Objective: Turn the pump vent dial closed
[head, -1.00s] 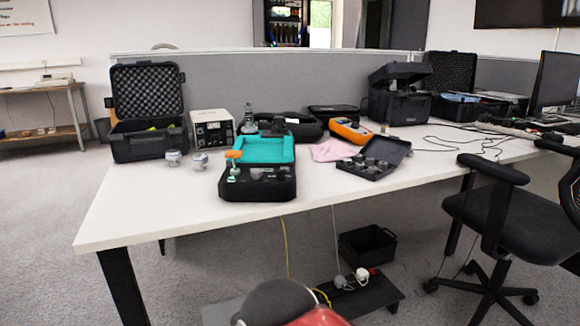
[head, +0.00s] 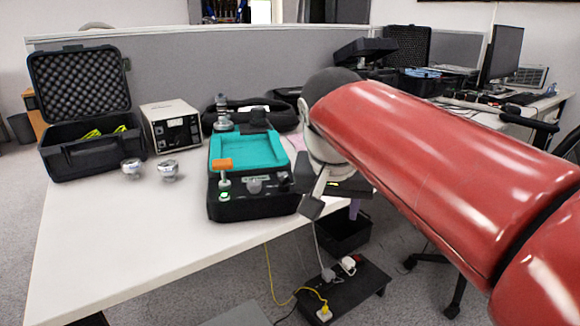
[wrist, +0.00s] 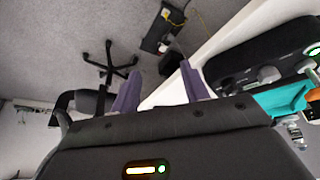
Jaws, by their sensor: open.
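The pump (head: 262,205) is a black case with a teal top tray, standing near the front edge of the white table. In the wrist view the pump (wrist: 262,60) is partly visible at right.
Two small metal sensors (head: 168,171) stand left of the pump. An open foam-lined case (head: 85,150) and a white instrument box (head: 171,126) are behind them. A black pouch (head: 285,118) lies behind the pump. The front left of the table (head: 130,235) is clear.

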